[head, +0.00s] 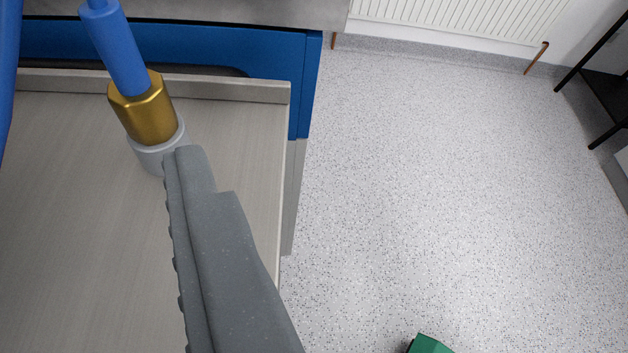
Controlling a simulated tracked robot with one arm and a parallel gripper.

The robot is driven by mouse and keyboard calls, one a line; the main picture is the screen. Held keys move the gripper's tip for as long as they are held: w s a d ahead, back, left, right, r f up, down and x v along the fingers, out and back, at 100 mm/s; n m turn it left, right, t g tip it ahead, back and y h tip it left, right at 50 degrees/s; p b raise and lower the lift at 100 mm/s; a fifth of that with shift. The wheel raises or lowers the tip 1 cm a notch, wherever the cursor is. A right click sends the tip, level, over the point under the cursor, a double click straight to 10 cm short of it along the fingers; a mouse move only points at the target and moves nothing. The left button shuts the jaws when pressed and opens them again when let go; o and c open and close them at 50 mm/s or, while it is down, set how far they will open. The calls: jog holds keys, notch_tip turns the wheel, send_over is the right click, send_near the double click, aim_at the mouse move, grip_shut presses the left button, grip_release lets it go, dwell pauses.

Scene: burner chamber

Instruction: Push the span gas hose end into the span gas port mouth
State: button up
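A blue hose (117,50) comes down from the top left. A brass hex fitting (147,108) is on its lower end. A pale grey round collar (150,158) sits at the lower end of the brass fitting, over a bench top. I cannot tell whether the collar is part of the hose end or a port mouth. My gripper (184,152) shows as one grey finger with a ridged left side, its tip overlapping the collar's right edge in the picture. I cannot tell whether they touch. The other finger is not visible.
The brushed bench top (80,240) has a raised back lip (230,90). A blue panel (270,60) stands behind it. Speckled floor (430,180) lies open to the right. A white radiator (450,12), a black frame (600,90) and a green object (428,344) are at its edges.

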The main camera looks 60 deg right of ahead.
aim_at(140, 114)
jog(key=shift+s+d+f+h, duration=0.15)
jog(key=shift+s+f, duration=0.1)
jog(key=shift+f, duration=0.2)
jog(key=shift+s+d+f+h, duration=0.15)
jog(key=shift+s+f, duration=0.1)
jog(key=shift+f, duration=0.2)
jog(key=b+x, duration=0.3)
jog(key=x, duration=1)
jog(key=shift+w+f, duration=0.1)
jog(key=shift+w, duration=0.1)
jog(key=shift+d, duration=0.1)
jog(key=c, duration=1.1)
